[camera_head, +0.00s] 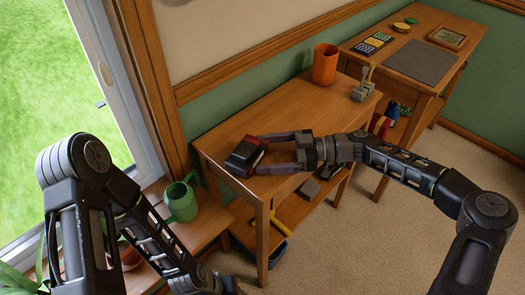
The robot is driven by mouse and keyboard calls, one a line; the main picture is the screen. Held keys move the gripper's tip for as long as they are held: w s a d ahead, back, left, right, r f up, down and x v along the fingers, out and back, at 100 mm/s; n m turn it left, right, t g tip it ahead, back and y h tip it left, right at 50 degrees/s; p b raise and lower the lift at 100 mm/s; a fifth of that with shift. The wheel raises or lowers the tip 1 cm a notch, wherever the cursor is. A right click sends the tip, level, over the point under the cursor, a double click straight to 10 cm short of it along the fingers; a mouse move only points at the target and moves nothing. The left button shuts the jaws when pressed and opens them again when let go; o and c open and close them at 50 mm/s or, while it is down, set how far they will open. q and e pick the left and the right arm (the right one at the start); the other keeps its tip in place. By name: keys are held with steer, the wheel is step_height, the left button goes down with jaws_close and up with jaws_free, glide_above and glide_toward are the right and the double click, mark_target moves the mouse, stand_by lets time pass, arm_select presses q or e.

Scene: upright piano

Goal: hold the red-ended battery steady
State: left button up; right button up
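A dark, boxy battery with a red part (243,156) is at the left front corner of the wooden table (290,108). My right gripper (261,154) reaches it from the right, low over the tabletop. Its two fingers are spread wide and their tips meet the battery's two sides at its right end. The far side of the battery and the exact contact are too small to see. My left arm comes in from the lower left and runs off the bottom edge, so its gripper is out of view.
An orange cup (325,64) and a grey metal fixture (363,84) stand at the table's back right. A second desk with a grey mat (421,63) is at upper right. The table's middle is clear.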

steer(key=shift+a, duration=0.5)
steer(key=shift+c, duration=0.3)
jaws_close()
stand_by(0.5)
steer(key=c, duration=1.8)
jaws_free()
steer(key=o, duration=1.6)
